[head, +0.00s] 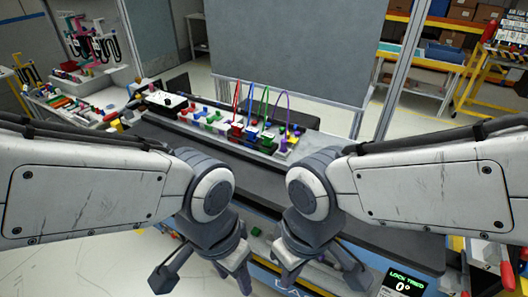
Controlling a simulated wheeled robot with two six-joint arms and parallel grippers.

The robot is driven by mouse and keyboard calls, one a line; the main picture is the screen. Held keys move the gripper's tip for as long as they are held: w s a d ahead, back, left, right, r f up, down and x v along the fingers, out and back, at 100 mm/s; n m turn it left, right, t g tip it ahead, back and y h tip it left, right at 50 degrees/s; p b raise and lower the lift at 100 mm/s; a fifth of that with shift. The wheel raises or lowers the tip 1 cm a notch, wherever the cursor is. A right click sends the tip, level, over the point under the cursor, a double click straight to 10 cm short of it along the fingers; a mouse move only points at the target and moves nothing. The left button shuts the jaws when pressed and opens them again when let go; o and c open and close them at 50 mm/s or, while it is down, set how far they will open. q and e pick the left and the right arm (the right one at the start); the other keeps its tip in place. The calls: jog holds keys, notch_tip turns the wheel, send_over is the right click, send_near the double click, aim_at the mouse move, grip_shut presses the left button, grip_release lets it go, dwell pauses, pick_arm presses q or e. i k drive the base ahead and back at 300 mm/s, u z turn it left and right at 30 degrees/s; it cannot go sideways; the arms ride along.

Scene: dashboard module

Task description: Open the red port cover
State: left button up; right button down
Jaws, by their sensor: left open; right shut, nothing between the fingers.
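The dashboard module (222,128) is a long pale strip of coloured parts at the back of the dark worktop. A small dark red block (236,131) sits near its middle, below a red cable loop (237,96). It may be the red port cover; it is too small to tell whether it is open or closed. My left gripper (204,280) is open, low at the front edge of the worktop. My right gripper (318,278) is shut and empty, beside it on the right. Both are well apart from the module.
Blue, green and purple cable loops (282,97) rise beside the red one. A grey panel (297,50) stands behind the module. A display (403,284) is at the front right. The dark worktop (262,180) between the module and my arms is clear.

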aim_at(192, 109)
jog(key=z, duration=0.25)
jog(key=k, duration=0.35)
jog(key=u, duration=1.15)
jog(key=i, duration=1.3)
jog(key=z, duration=0.15)
